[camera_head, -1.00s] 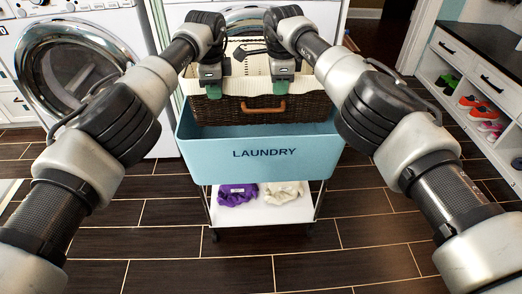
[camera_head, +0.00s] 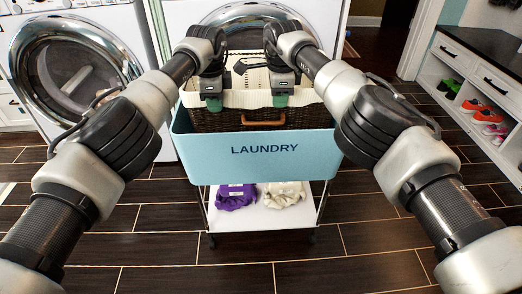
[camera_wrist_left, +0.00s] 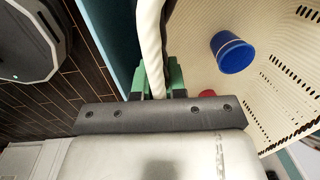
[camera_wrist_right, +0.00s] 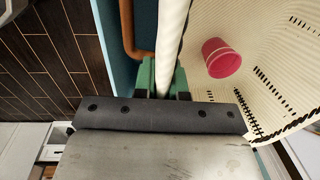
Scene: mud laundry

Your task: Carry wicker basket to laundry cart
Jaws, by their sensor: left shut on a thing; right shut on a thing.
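The brown wicker basket (camera_head: 225,120) has a cream liner and a tan front handle. It is upright, with its lower part hidden behind the front wall of the blue laundry cart bin (camera_head: 205,160), marked LAUNDRY. Whether it touches the bin floor is hidden. My left gripper (camera_head: 214,104) is shut on the basket's near rim, left of the handle. Inside the basket are a blue cup (camera_wrist_left: 232,55) and a red cup (camera_wrist_right: 221,58).
The cart's white lower shelf (camera_head: 255,217) holds a purple cloth (camera_head: 236,196) and a cream cloth (camera_head: 283,193). Front-loading washers (camera_head: 75,75) stand behind and left. A shoe cubby (camera_head: 480,110) stands right. The dark tiled floor in front is clear.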

